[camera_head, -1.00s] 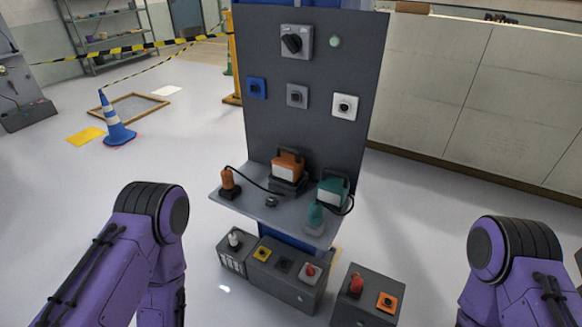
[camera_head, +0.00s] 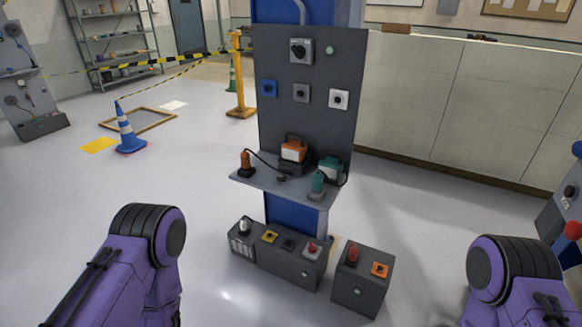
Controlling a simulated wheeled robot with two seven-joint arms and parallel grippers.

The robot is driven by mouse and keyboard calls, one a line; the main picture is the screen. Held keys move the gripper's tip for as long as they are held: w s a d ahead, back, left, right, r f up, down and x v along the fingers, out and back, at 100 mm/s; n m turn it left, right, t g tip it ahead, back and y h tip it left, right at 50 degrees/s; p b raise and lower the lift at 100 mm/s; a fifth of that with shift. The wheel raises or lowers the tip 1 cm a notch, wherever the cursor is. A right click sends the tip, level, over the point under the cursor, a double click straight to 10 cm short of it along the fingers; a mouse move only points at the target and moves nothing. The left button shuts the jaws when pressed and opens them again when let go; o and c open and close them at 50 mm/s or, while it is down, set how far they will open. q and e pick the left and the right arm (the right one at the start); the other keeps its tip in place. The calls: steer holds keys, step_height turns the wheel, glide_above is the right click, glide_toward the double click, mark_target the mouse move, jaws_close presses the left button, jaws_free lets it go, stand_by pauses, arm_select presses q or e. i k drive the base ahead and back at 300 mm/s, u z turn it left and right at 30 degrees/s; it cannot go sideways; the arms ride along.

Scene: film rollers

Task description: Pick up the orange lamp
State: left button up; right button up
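An orange lamp (camera_head: 293,151) with a pale front panel and a dark handle stands on a dark block on the grey shelf (camera_head: 262,184). A teal lamp (camera_head: 330,169) of similar shape stands to its right. An orange bottle-shaped piece (camera_head: 246,160) stands at the shelf's left end, and a dark cable runs from it towards the orange lamp. A teal bottle-shaped piece (camera_head: 317,184) stands at the shelf's front right. My two purple arms show at the lower left and lower right, apart from the shelf. Neither gripper is in view.
The dark panel (camera_head: 310,125) behind the shelf carries switches. Grey boxes with buttons (camera_head: 290,262) and another box (camera_head: 360,285) stand on the floor below. A blue cone (camera_head: 126,130) stands at left. Open floor lies to the left. A long pale counter (camera_head: 430,100) stands at right.

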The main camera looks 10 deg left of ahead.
mark_target(292, 152)
steer(key=u, duration=0.05)
steer(key=k, duration=0.15)
steer(key=u, duration=1.4)
steer(key=i, duration=1.3)
steer(key=z, duration=0.9)
